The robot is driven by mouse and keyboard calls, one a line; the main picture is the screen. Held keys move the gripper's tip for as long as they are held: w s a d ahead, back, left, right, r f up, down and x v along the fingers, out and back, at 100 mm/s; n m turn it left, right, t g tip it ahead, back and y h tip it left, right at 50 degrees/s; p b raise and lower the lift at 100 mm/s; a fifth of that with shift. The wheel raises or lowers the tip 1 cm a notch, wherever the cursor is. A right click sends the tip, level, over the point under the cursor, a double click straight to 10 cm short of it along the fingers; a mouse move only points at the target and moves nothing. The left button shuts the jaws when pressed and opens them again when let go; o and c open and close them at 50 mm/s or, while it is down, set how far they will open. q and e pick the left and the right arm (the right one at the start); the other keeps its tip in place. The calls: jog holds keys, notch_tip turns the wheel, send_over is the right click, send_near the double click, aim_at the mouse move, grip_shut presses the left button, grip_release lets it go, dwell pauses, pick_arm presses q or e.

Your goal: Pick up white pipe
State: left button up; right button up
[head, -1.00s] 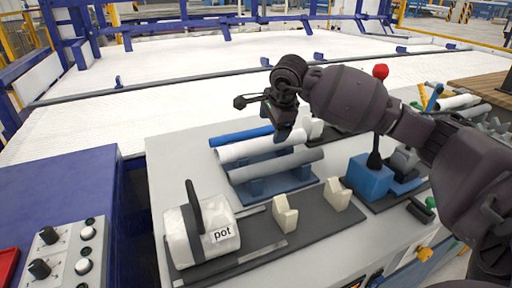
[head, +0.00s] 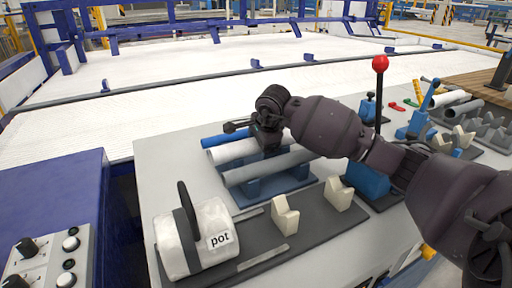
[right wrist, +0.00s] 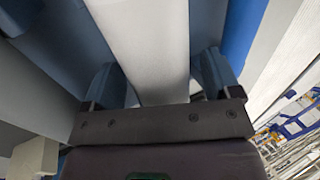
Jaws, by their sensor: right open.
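The white pipe (head: 232,151) lies on a blue rack (head: 281,186), between a blue pipe (head: 219,140) and a grey pipe (head: 252,171). My right gripper (head: 268,148) is down over the pipes and hides part of the white one. In the right wrist view the white pipe (right wrist: 146,45) runs between the two spread fingers of my right gripper (right wrist: 160,85). The gripper is open, with a finger on each side of the pipe. I cannot tell whether the fingers touch it. My left gripper is not in view.
Two cream V-shaped supports (head: 285,215) stand on a dark plate in front of the rack. A red-topped lever (head: 380,64) rises beyond my right arm. A control panel is at lower left.

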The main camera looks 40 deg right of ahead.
jog(key=shift+r, duration=0.15)
jog(key=c, duration=1.1)
jog(key=shift+r, duration=0.1)
